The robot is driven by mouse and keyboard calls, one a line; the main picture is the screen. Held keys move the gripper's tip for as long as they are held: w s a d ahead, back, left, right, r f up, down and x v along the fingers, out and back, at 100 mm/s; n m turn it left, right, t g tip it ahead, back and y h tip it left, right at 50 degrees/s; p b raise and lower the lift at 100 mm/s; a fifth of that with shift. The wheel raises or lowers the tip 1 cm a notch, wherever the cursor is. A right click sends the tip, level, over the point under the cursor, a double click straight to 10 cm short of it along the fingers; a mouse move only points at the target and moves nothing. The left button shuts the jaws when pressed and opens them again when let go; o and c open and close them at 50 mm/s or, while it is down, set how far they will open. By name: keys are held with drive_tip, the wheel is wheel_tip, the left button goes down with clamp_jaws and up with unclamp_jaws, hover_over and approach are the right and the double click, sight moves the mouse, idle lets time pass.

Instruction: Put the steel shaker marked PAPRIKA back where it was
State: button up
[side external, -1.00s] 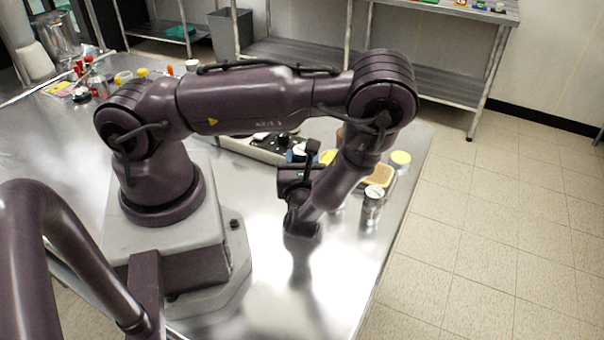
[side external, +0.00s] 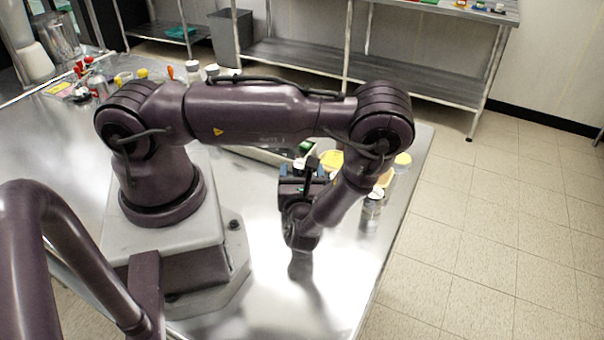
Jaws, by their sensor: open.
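A small steel shaker with a pale top (side external: 371,207) stands upright near the right edge of the steel table. Its label is too small to read, so I cannot tell whether it is the one marked PAPRIKA.
Yellow-lidded containers (side external: 402,161) and a grey tray (side external: 262,154) with jars stand behind my arm, partly hidden. Several bottles and red-topped items (side external: 88,63) stand at the far left. The steel table (side external: 335,285) is clear in front of the gripper.

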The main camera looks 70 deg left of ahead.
drive_tip(key=shift+r, duration=0.15)
drive_tip(key=shift+d, duration=0.35)
drive_tip(key=v, duration=1.1)
drive_tip(key=shift+s+d, duration=0.1)
drive_tip(key=shift+s, duration=0.05)
drive_tip(key=shift+r+n+g, duration=0.3)
drive_tip(key=shift+r+n, duration=0.1)
drive_tip(key=shift+r, duration=0.05)
wheel_tip(320, 180, up, 31)
drive_tip(key=s+n+h, duration=0.2)
drive_tip(key=n+h, duration=1.5)
drive_tip(key=n, duration=0.3)
drive_tip(key=shift+s+d+n, duration=0.15)
drive_tip(key=shift+s+n, duration=0.1)
drive_tip(key=shift+n, duration=0.15)
drive_tip(key=shift+r, duration=0.1)
